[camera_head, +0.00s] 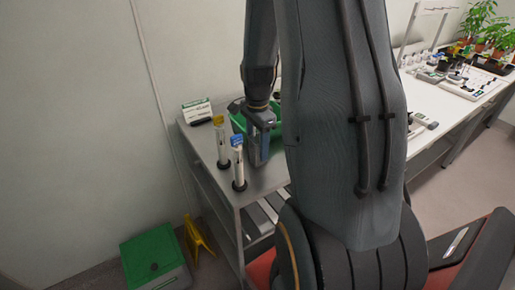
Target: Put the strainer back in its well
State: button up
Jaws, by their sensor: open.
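My gripper (257,158) points down over the steel side table (203,138), to the right of two upright white cylinders. It is open; its fingertips are small and partly lost against my arm. I cannot make out a strainer or its well for sure. A green tub (238,121) stands behind my gripper, mostly hidden by it and my arm.
A white and green box (197,111) sits at the table's back left. A green-lidded bin (153,256) and a yellow floor sign (198,238) stand on the floor at left. A long white bench (450,103) with instruments and potted plants (483,25) runs at right.

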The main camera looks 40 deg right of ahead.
jog(key=c, duration=0.9)
notch_tip(320, 180, up, 10)
jog(key=b, duration=0.3)
jog(key=shift+f, duration=0.1)
jog(key=shift+s, duration=0.1)
